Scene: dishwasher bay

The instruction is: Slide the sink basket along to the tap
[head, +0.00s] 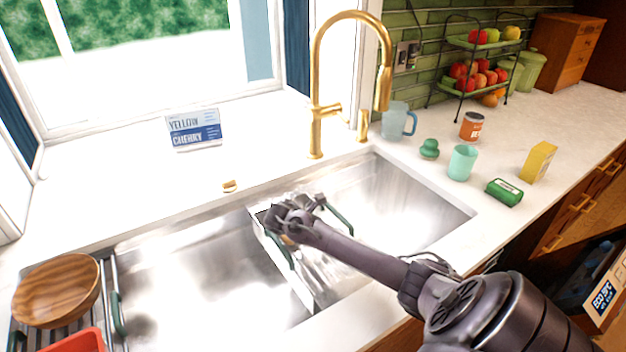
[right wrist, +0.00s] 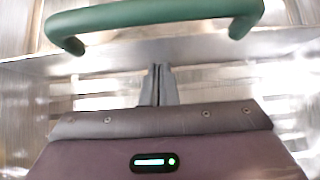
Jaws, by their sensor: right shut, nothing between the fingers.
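The sink basket (head: 302,284) is a metal bin with green handles, sitting across the middle of the steel sink. The gold tap (head: 316,130) rises behind the sink, beyond the basket. My right gripper (head: 278,217) is over the basket's far part, partly covering it. In the right wrist view its fingers (right wrist: 158,84) are shut and empty, close to a basket wall (right wrist: 105,62) with a green handle (right wrist: 155,14) above. I cannot tell whether the fingertips touch the wall. My left gripper is out of view.
A rack with a wooden board (head: 57,290) and a red item (head: 75,341) stands at the sink's left end. The right basin (head: 400,200) looks empty. A blue jug (head: 396,120), green cup (head: 462,162), can (head: 471,126) and yellow box (head: 539,160) stand on the right counter.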

